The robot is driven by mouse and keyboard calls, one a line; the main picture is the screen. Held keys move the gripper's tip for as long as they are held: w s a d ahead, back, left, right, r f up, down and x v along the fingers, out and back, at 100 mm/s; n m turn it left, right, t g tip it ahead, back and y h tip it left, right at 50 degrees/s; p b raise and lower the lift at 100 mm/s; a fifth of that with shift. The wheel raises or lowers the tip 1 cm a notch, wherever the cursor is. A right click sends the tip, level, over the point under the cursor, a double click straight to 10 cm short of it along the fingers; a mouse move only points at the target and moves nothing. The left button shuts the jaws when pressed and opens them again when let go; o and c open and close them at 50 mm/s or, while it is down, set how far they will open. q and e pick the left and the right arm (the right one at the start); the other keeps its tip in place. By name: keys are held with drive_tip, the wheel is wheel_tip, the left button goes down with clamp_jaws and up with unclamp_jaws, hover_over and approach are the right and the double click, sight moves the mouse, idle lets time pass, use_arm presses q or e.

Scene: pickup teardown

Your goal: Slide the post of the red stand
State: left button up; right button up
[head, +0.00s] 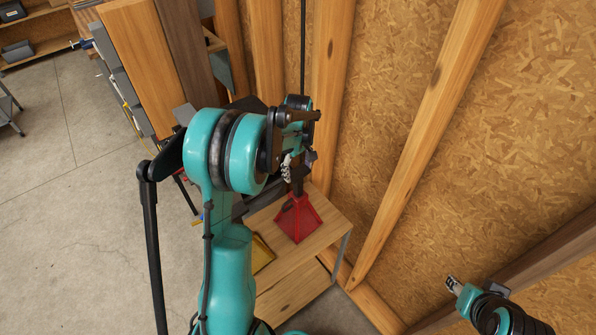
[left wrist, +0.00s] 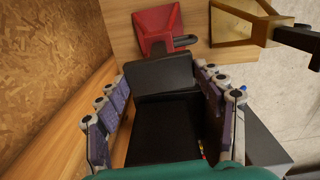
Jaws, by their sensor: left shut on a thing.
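The red stand (head: 297,219) stands upright on a wooden bench near the wall. Its dark post (head: 297,186) rises from the top of the red base. My left gripper (head: 293,163) is above the base, shut on the post. In the left wrist view the left gripper (left wrist: 163,98) has one finger on each side of the wide black top of the post (left wrist: 160,72), and the red base (left wrist: 155,24) shows beyond it. The gripper partly hides the post in the head view. My right gripper (head: 454,284) is at the lower right, far from the stand; its jaws are too small to read.
The wooden bench (head: 326,222) has a yellow object (head: 262,252) beside the stand; it also shows in the left wrist view (left wrist: 240,22). Wooden studs (head: 335,90) and a board wall stand close on the right. Open concrete floor lies to the left.

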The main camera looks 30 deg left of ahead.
sight(298, 173)
use_arm(q)
drive_tip(key=o, duration=1.7)
drive_tip(key=shift+s+d+r, duration=0.1)
drive_tip(key=shift+s+r, duration=0.05)
wheel_tip(298, 173, up, 12)
drive_tip(key=s+d+f+m+t+b, duration=0.2)
drive_tip(key=s+d+f+m+b, duration=0.3)
drive_tip(key=s+f+b, duration=0.1)
drive_tip(key=s+d+f+m+t+b, duration=0.2)
drive_tip(key=s+d+f+m+b, duration=0.2)
drive_tip(key=f+b, duration=0.4)
drive_tip(key=s+d+f+m+t+b, duration=0.3)
drive_tip(key=s+d+f+m+b, duration=0.2)
drive_tip(key=s, duration=0.4)
drive_tip(key=shift+d+f+m+b, duration=0.3)
drive_tip(key=shift+d+f+b, duration=0.6)
drive_tip(key=shift+d+b, duration=0.1)
